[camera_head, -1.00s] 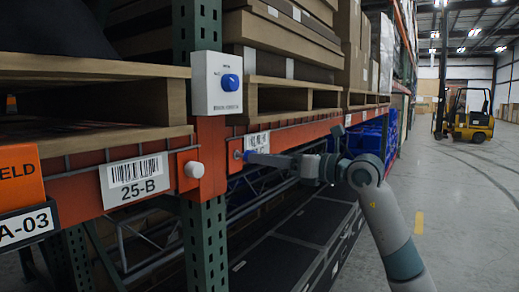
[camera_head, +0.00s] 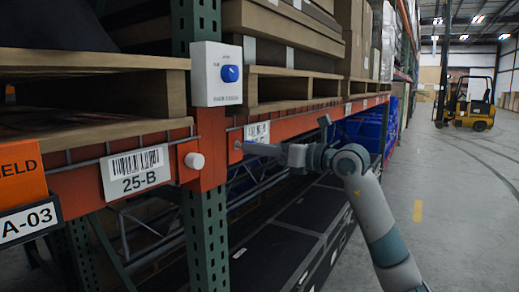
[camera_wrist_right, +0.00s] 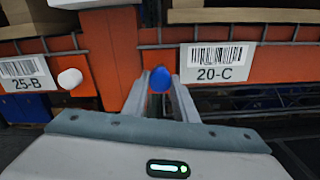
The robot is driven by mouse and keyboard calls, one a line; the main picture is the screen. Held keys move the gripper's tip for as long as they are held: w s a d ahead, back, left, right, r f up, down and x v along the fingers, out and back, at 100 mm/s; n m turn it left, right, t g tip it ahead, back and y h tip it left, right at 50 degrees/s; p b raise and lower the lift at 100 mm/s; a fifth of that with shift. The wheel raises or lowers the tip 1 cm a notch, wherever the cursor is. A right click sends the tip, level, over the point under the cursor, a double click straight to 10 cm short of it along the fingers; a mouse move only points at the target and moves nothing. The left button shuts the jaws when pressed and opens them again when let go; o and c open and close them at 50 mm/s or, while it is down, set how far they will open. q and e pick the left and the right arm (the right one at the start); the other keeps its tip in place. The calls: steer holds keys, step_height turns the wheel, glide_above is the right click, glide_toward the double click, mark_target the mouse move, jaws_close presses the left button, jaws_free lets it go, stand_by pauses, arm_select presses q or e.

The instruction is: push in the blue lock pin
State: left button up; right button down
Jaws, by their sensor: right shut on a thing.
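The blue lock pin (camera_wrist_right: 160,78) shows between the two fingers of my right gripper (camera_wrist_right: 160,90) in the right wrist view, in front of the orange beam. My right gripper (camera_head: 250,148) is shut on it. In the head view the fingertips are close to the orange plate on the beam, beside a small dark spot (camera_head: 238,145); the pin itself is hidden there. I cannot tell how deep the pin sits. My left gripper is not in view.
A white box with a blue knob (camera_head: 230,73) is on the green upright above. A white round knob (camera_head: 195,160) sticks out left of my gripper. Labels 25-B (camera_head: 135,171) and 20-C (camera_wrist_right: 218,62) are on the beams. The aisle on the right is open, with a yellow forklift (camera_head: 466,106) far off.

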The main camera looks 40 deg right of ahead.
steer(key=x, duration=0.3)
steer(key=shift+r, duration=0.1)
steer(key=shift+s, duration=0.15)
steer(key=c, duration=1.4)
jaws_free()
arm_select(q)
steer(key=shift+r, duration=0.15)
arm_select(e)
steer(key=shift+w, duration=0.25)
steer(key=shift+s, duration=0.1)
steer(key=shift+s+d+b, duration=0.3)
steer(key=shift+s+b, duration=0.1)
steer(key=shift+s, duration=0.2)
arm_select(q)
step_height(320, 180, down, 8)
steer(key=b, duration=0.7)
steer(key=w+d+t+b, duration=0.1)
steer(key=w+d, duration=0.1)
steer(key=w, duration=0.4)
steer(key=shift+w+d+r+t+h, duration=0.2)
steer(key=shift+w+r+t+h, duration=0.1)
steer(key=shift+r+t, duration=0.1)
arm_select(e)
steer(key=v, duration=1.6)
steer(key=shift+w, duration=0.1)
